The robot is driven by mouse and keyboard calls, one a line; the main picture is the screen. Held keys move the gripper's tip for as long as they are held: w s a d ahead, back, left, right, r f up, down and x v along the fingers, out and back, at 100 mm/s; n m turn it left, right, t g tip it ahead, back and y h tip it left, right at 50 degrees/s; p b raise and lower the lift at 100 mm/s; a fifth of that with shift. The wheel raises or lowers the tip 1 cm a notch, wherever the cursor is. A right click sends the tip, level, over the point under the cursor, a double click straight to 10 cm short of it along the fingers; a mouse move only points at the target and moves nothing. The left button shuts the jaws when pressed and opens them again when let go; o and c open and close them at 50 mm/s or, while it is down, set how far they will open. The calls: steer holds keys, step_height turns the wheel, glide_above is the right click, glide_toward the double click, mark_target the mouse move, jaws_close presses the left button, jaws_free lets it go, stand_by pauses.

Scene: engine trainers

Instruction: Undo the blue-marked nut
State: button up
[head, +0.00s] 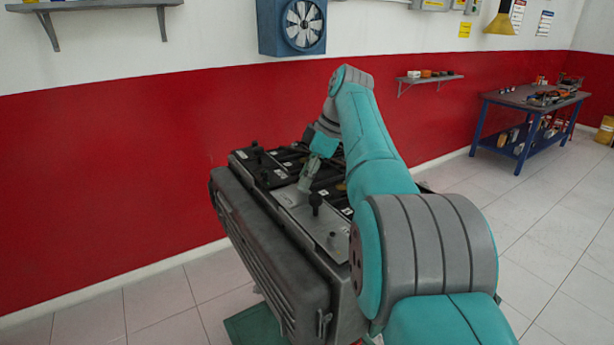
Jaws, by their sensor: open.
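The engine trainer (270,235) is a dark grey block with a flat top that carries black covers and several black knobs or posts. My gripper (306,188) points down over the middle of its top, reached by my teal and grey arm. It looks open, and nothing shows between its fingers. I cannot tell whether its tips touch the top. No blue-marked nut can be made out; the nuts are too small here, and my arm hides the right part of the top.
A blue workbench (530,98) with tools stands at the far right. A small shelf (430,77) and a blue fan (292,27) are on the red and white wall behind. A grey shelf (95,5) is at upper left.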

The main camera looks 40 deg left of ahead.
steer(key=shift+w+d+r, duration=0.1)
steer(key=shift+d+r, duration=0.1)
steer(key=shift+r, duration=0.15)
steer(key=w+d, duration=0.2)
steer(key=d, duration=0.1)
steer(key=w+d, duration=0.2)
steer(key=d, duration=0.2)
steer(key=w+d, duration=0.2)
steer(key=d, duration=0.1)
steer(key=shift+d+r, duration=0.15)
steer(key=shift+d, duration=0.05)
